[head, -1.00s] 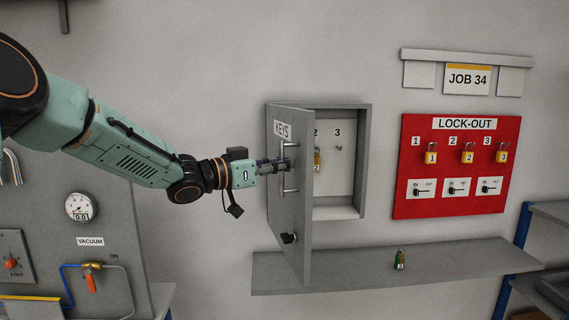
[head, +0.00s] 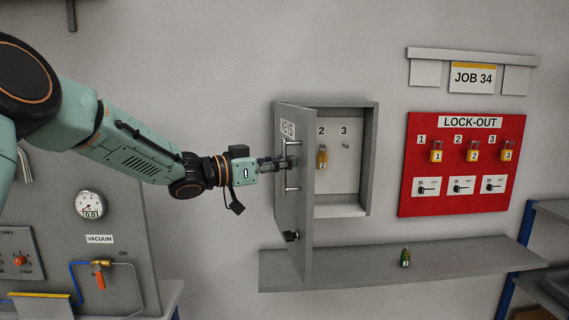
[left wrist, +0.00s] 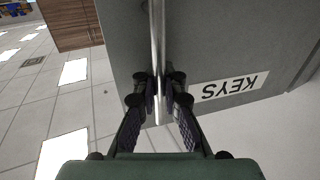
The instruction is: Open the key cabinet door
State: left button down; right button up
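The grey key cabinet (head: 369,160) hangs on the wall, and its door (head: 294,215) stands well open, swung out on the left side. The door carries a KEYS label, a vertical bar handle (head: 286,181) and a dark knob (head: 291,236) lower down. My left gripper (head: 288,162) is at the upper part of the handle. In the left wrist view its fingers (left wrist: 158,90) close around the metal bar (left wrist: 157,40), one on each side, beside the KEYS label (left wrist: 225,87). My right gripper is not in view.
Inside the cabinet a yellow tagged item (head: 322,157) hangs under number 2. A shelf (head: 350,264) below holds a small green item (head: 405,256). A red LOCK-OUT board (head: 460,200) is to the right. A vacuum panel (head: 130,260) is at left.

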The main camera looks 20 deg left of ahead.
pick_arm(q)
jog(key=c, duration=1.8)
grip_release()
jog(key=shift+s+d+f, duration=0.1)
jog(key=shift+d+f, duration=0.1)
jog(key=shift+f, duration=0.05)
jog(key=shift+o, duration=0.4)
jog(key=shift+s+r, duration=0.1)
jog(key=shift+r, duration=0.15)
jog(key=v, duration=0.7)
jog(key=shift+a, duration=0.15)
jog(key=shift+s, duration=0.1)
jog(key=shift+s, duration=0.25)
